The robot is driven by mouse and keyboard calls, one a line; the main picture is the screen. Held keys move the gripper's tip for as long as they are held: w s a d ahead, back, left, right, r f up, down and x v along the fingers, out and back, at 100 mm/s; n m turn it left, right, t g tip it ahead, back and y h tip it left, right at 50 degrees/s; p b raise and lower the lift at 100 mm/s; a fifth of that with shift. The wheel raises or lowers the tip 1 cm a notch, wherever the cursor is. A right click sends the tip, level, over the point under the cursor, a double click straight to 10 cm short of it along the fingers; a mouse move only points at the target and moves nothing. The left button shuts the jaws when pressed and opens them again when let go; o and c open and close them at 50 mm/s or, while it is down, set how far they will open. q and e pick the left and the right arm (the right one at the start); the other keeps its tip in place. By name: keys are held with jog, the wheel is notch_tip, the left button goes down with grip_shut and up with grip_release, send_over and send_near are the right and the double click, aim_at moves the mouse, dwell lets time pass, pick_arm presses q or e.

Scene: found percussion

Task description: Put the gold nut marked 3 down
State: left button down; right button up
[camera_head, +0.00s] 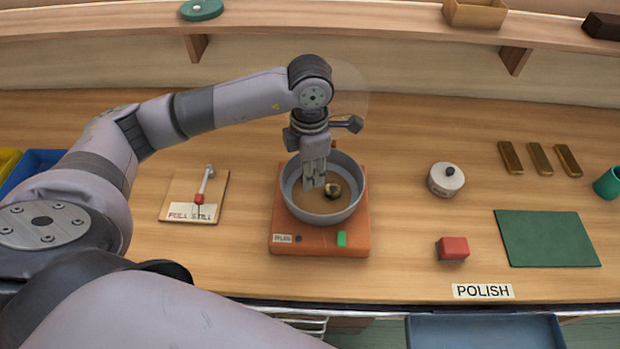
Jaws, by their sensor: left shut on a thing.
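A small gold nut (333,189) shows inside the grey round bowl (290,200), right against the fingertips of my left gripper (316,182). The gripper points down into the bowl and is shut on the nut. Any mark on the nut is too small to read. I cannot tell whether the nut touches the bowl's brown floor. The bowl sits on an orange base (320,242) with a small label and a green switch. My right gripper is not in view.
Left is a board with a red-knobbed lever (199,199). Right are a white lidded pot (445,180), a red block (453,248), a green mat (547,238), gold bars (540,159) and a green cup (609,183). A POLISH label (483,291) marks the front edge. Bench between bowl and pot is clear.

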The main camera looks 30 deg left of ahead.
aim_at(310, 193)
pick_arm(q)
notch_tip(310, 193, down, 5)
jog(key=shift+r+p, duration=0.15)
jog(key=shift+p, duration=0.45)
pick_arm(e)
jog(key=shift+w+d+r, duration=0.15)
jog(key=shift+d+r, duration=0.2)
jog(key=shift+r, duration=0.3)
pick_arm(q)
jog(key=shift+f, duration=0.25)
pick_arm(e)
jog(key=shift+f, duration=0.15)
pick_arm(q)
jog(key=shift+f+b, duration=0.1)
jog(key=shift+b, duration=0.25)
jog(key=c, duration=1.2)
grip_release()
pick_arm(e)
jog(key=shift+f, duration=0.1)
